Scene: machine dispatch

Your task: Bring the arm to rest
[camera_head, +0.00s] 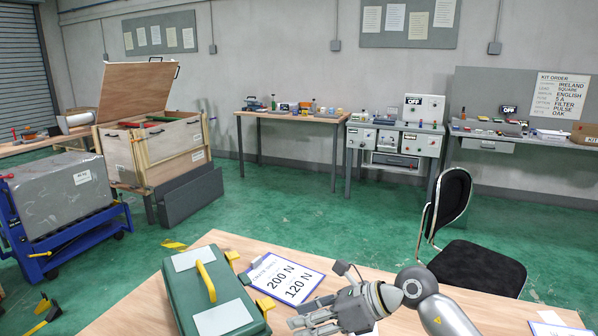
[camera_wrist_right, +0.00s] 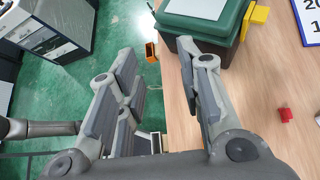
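My right gripper (camera_head: 306,312) is at the front of the wooden table, on an arm coming in from the lower right. In the right wrist view its two fingers (camera_wrist_right: 157,62) are spread apart with nothing between them. A green toolbox (camera_head: 213,290) with a yellow handle and yellow latches stands to the left of the gripper. The toolbox also shows in the right wrist view (camera_wrist_right: 243,45), beyond the fingertips. My left gripper is out of view.
A clipboard (camera_head: 284,277) marked 200 N and 120 N lies behind the right gripper. A small red piece (camera_wrist_right: 286,115) lies on the table. A black chair (camera_head: 470,268) stands beyond the table. A wooden crate (camera_head: 150,150) with its lid up and a blue cart (camera_head: 70,235) stand further left.

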